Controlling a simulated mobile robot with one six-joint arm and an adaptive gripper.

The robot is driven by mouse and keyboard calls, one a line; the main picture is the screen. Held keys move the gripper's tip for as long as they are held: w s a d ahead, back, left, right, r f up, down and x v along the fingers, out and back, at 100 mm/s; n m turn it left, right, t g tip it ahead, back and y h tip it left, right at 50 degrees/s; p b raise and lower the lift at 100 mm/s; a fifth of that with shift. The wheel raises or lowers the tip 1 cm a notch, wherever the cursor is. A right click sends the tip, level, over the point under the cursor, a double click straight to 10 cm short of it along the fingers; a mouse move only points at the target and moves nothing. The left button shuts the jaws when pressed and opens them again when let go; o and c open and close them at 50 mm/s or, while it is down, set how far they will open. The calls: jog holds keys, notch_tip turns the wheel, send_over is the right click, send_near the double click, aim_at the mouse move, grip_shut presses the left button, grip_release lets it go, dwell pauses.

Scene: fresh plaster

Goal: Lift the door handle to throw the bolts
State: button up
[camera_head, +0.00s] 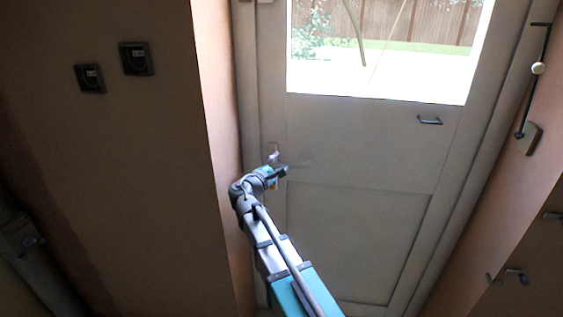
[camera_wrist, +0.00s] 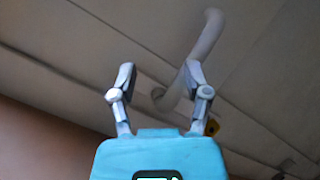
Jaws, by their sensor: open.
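The closed door (camera_head: 355,145) has a window in its upper half. Its handle plate (camera_head: 272,150) shows at the door's left edge, just above my gripper (camera_head: 279,172). In the wrist view, the pale, bent door handle (camera_wrist: 208,38) runs from a round base on the door up and to the right. My gripper (camera_wrist: 157,78) is open, with its two fingers apart. The handle's lower part passes behind the right finger, close to it. I cannot tell whether they touch. The bolts are not in view.
A wall corner stands close to the left of my arm. Two dark switches (camera_head: 137,58) (camera_head: 90,78) are on the left wall. A small dark pull (camera_head: 429,120) is on the door's right side.

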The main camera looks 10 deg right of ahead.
jog(key=r+v, duration=0.1)
jog(key=v, duration=1)
jog(key=shift+a, duration=0.2)
dwell(1.1)
jog(key=shift+s, duration=0.15)
dwell(0.4)
jog(key=s+d+f+m+g+y, duration=0.2)
jog(key=s+d+f+m+g, duration=0.15)
jog(key=d+f, duration=0.25)
jog(key=s+d+f+m+g+y, duration=0.1)
jog(key=s+d+f+m+g, duration=0.2)
jog(key=d+f+m+g, duration=0.3)
jog(key=s+d+f+m+g+y, duration=0.1)
jog(key=s+f+m+g+y, duration=0.3)
jog(key=s+f+m+y, duration=0.3)
jog(key=shift+s+d+f+m+g+y, duration=0.3)
jog(key=shift+s+f+y, duration=0.35)
jog(key=shift+s+y, duration=1.15)
jog(key=shift+s+a+h, duration=0.2)
jog(key=shift+s+h, duration=0.15)
jog(key=shift+h, duration=0.05)
